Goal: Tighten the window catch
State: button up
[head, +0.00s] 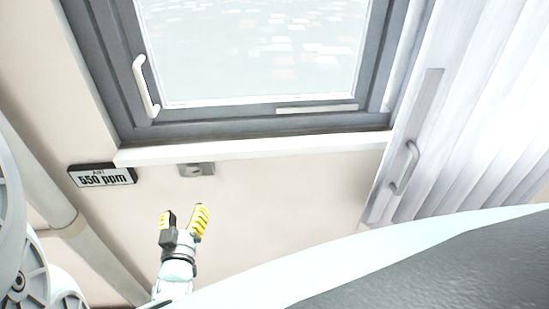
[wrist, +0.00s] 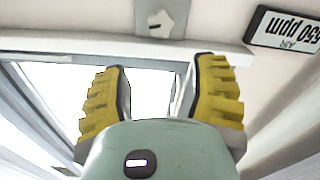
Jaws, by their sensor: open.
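The window (head: 250,50) has a dark grey frame, with a white handle (head: 145,86) on its left side. A small grey fitting (head: 196,169) with a dark slot sits on the wall just below the white sill (head: 250,149); I cannot tell whether this or the handle is the catch. The fitting also shows at the top of the wrist view (wrist: 160,17), which appears upside down. My gripper (head: 185,215), with yellow ribbed fingers, is open and empty, below the fitting in the head view and apart from it. Its spread fingers also show in the wrist view (wrist: 160,80).
An air display reading 550 ppm (head: 102,175) is on the wall left of the fitting. A grey panel with a handle (head: 404,168) and pale vertical slats (head: 480,110) are at the right. The wall right of my gripper is bare.

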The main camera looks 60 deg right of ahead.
jog(key=p, duration=0.2)
send_near(192, 171)
jog(key=shift+x, duration=1.65)
jog(key=b+x, duration=0.3)
jog(key=x, duration=0.3)
jog(key=shift+w+d+f, duration=0.15)
jog(key=shift+w, duration=0.1)
jog(key=shift+w+d, duration=0.25)
jog(key=shift+d, duration=0.2)
jog(key=shift+c, duration=0.2)
